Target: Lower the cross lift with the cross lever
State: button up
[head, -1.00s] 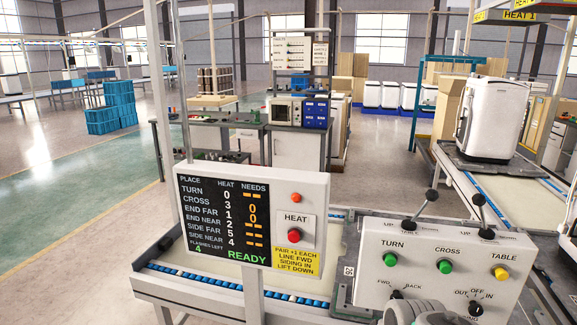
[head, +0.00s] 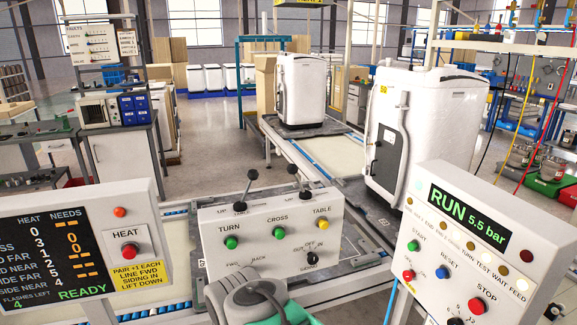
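The grey control box (head: 270,240) stands at the centre bottom, with green buttons marked TURN (head: 232,242) and CROSS (head: 278,233) and a yellow TABLE button (head: 321,223). Two black-knobbed levers rise from its top: the left lever (head: 246,188) leans right and the right lever (head: 298,182) leans left. Their labels are too small to read, so I cannot tell which is the cross lever. The cross lift cannot be made out clearly behind the box. A grey rounded part of my arm covers the box's lower front. My gripper's fingers do not show.
A heat display (head: 75,240) reading READY stands at left; its sign says siding in, lift down. A panel (head: 465,245) reading RUN 5.5 bar, with a red STOP button, stands at right. White appliances (head: 425,130) stand on the conveyor line behind.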

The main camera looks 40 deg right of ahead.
aim_at(292, 168)
jog(key=u, duration=1.4)
jog(key=i, duration=1)
jog(key=z, duration=1.05)
